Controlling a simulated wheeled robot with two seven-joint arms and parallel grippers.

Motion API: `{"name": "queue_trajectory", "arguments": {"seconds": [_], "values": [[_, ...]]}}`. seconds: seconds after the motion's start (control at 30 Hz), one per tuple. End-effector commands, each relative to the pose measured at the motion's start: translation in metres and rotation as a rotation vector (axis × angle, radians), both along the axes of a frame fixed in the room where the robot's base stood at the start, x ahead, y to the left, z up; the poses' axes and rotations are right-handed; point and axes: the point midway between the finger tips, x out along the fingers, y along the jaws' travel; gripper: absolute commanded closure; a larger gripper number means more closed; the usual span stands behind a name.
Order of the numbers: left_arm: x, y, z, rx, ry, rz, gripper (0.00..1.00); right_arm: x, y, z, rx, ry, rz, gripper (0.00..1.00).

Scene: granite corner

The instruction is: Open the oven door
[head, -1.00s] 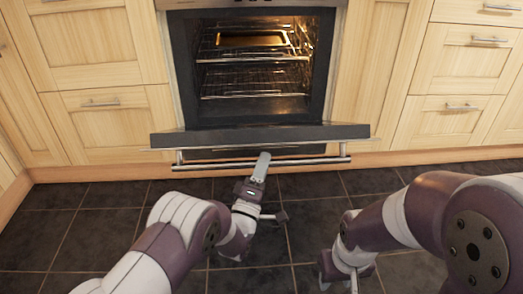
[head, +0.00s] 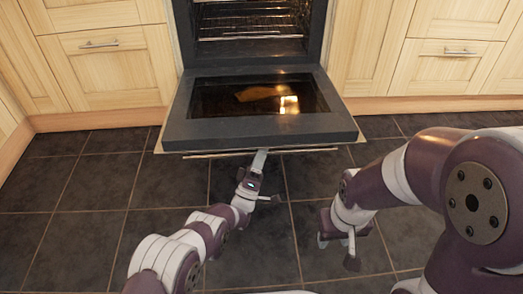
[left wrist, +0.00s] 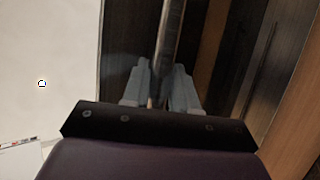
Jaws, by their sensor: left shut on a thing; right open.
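The oven door (head: 262,131) is swung down to about level, its inner side and dark glass facing up. Its handle (head: 205,155) shows as a thin bar along the near edge, mostly hidden under the door. My left gripper (head: 262,157) is at the middle of that edge, shut on the handle. In the left wrist view the handle bar (left wrist: 172,38) runs between the two fingers of the left gripper (left wrist: 162,92). My right gripper (head: 340,246) is open and empty over the floor, right of and nearer than the door.
The oven cavity (head: 255,20) with wire racks is exposed behind the door. Wooden drawers and cupboards (head: 108,65) flank it on both sides. The dark tiled floor (head: 75,200) is clear to the left and between the arms.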

Motion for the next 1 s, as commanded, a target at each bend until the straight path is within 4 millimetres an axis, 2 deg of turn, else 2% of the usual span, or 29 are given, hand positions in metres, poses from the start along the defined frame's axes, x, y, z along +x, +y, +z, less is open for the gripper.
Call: {"name": "queue_trajectory", "arguments": {"seconds": [0.07,0.5,0.53,0.57,0.87,1.0], "values": [[0.005,0.003,0.0,-0.002,-0.001,0.009,1.0,0.0,0.0,0.0,0.0,0.0,0.0,0.57],[0.006,0.003,0.0,-0.003,-0.007,0.012,1.0,0.0,0.0,0.0,0.0,0.0,0.0,0.57],[0.006,0.003,0.0,-0.003,-0.006,0.012,0.63,0.0,0.0,0.0,0.0,0.0,0.0,0.57],[0.006,0.003,0.0,-0.003,-0.006,0.011,0.53,0.0,0.0,0.0,0.0,0.0,0.0,0.57],[0.003,0.002,-0.003,0.0,-0.006,0.006,0.52,0.0,0.0,0.001,0.0,0.0,0.0,0.57],[-0.009,0.01,-0.015,0.001,-0.002,0.007,0.52,0.0,0.0,0.012,0.0,0.0,0.0,0.57]]}}
